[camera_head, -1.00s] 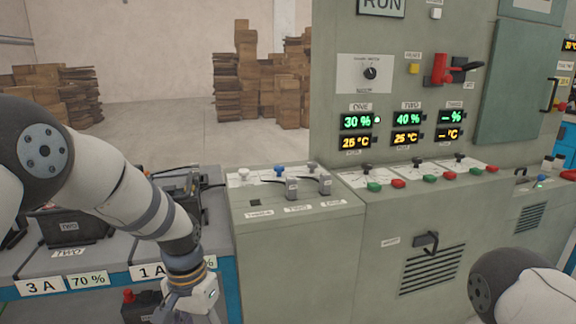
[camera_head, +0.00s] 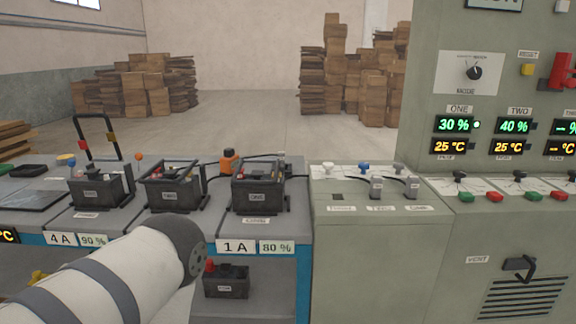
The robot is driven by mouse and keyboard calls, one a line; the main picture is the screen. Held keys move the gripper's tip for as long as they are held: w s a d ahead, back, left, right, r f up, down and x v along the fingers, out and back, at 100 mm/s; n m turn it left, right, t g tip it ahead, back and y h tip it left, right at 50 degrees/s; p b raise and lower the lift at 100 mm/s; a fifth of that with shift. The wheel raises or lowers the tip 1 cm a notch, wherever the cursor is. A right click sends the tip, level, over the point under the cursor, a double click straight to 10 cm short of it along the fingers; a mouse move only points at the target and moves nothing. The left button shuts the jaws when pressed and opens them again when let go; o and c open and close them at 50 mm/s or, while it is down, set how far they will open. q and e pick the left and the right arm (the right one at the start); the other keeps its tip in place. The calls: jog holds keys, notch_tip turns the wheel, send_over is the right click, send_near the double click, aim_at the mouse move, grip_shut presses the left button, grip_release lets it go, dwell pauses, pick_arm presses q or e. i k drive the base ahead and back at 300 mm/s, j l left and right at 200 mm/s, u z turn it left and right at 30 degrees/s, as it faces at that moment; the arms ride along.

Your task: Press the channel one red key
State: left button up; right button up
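The channel one red key (camera_head: 495,197) sits on the sloped ledge of the grey-green cabinet (camera_head: 440,260), at the right of the view. A green key (camera_head: 467,197) is just left of it, and a small black knob stands behind the pair. Above them the display marked ONE (camera_head: 455,124) reads 30 % in green and 25 °C in orange, with a lit green lamp beside it. My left arm crosses the lower left, well away from the key, and its gripper is out of view. My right gripper is also out of view.
Channel two's green key (camera_head: 533,195) and red key (camera_head: 558,195) are close to the right. A lower console (camera_head: 360,250) with plugs and cables adjoins the cabinet. Left of it, a bench holds several black batteries, including one marked ONE (camera_head: 257,188). Stacked boxes (camera_head: 365,80) stand far behind.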

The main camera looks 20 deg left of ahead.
aim_at(493, 196)
jog(key=i+l+u, duration=0.15)
jog(key=i+u, duration=0.25)
jog(key=i+l+u, duration=0.55)
jog(key=u, duration=0.2)
jog(key=i+l+u, duration=0.25)
jog(key=l+u, duration=0.15)
jog(key=k+l+z, duration=0.1)
jog(key=z, duration=0.3)
jog(key=l+z, duration=0.15)
jog(key=z, duration=0.25)
jog(key=k+l+z, duration=0.1)
jog(key=z, duration=0.3)
jog(key=l+z, duration=0.25)
jog(key=z, duration=0.15)
jog(key=l+z, duration=0.2)
jog(key=z, duration=0.2)
